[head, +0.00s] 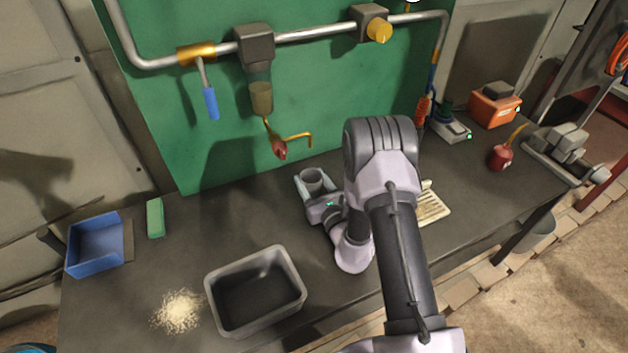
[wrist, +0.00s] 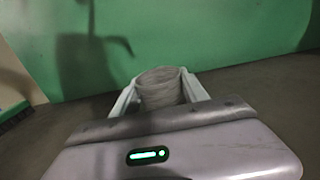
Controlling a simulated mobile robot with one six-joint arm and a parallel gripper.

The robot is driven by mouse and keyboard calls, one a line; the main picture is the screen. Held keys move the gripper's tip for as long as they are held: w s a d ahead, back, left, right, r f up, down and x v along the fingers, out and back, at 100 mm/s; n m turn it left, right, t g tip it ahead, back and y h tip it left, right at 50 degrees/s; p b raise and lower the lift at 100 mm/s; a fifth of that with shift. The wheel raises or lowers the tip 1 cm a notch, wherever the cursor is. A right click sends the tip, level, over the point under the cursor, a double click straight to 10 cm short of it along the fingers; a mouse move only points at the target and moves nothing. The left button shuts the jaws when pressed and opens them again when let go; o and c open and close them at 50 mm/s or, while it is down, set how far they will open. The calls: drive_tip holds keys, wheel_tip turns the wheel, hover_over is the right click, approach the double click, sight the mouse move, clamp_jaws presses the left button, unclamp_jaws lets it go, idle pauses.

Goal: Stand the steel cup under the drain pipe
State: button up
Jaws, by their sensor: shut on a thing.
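The steel cup (head: 313,178) is a grey open-topped cup. My gripper (head: 314,187) is shut on it, with one pale finger on each side. In the wrist view the cup (wrist: 161,86) looks upright between the fingers; its lower part is hidden by the gripper body. The drain pipe (head: 298,137) is a thin brass pipe with a red handle (head: 279,149), below the filter bowl (head: 261,97) on the green panel. Its bent end appears above the cup in the head view. I cannot tell whether the cup touches the bench.
A red oil can (head: 501,156) and an orange box (head: 494,106) stand to the right. A blue-handled lever (head: 210,103) hangs from the upper pipe.

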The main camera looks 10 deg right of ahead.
drive_tip(key=shift+a, duration=0.15)
drive_tip(key=o, duration=1.6)
drive_tip(key=shift+f, duration=0.1)
drive_tip(key=shift+c, duration=0.2)
